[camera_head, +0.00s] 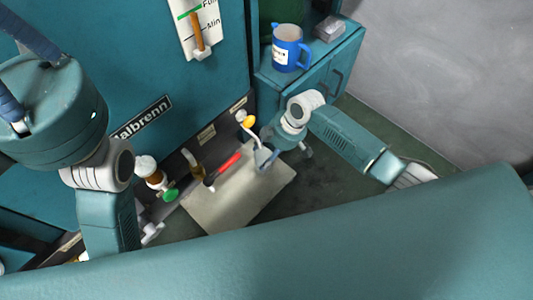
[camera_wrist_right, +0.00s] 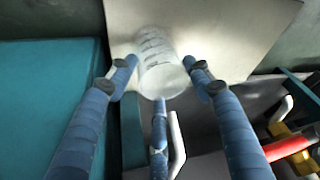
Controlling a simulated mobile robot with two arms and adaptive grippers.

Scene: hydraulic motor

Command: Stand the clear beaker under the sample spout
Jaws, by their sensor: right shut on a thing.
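The clear beaker (camera_wrist_right: 160,68) with dark markings shows in the right wrist view between the fingers of my right gripper (camera_wrist_right: 163,77), which is shut on it. In the head view my right gripper (camera_head: 265,157) is over the right part of a pale flat plate (camera_head: 225,205); the beaker is hard to make out there. A brass fitting (camera_head: 193,163) and a red handle (camera_head: 229,162) are to the gripper's left, along the machine's lower front. I cannot tell which fitting is the sample spout. My left arm comes in at the left, but its gripper does not show.
The teal machine (camera_head: 140,70) stands along the left.

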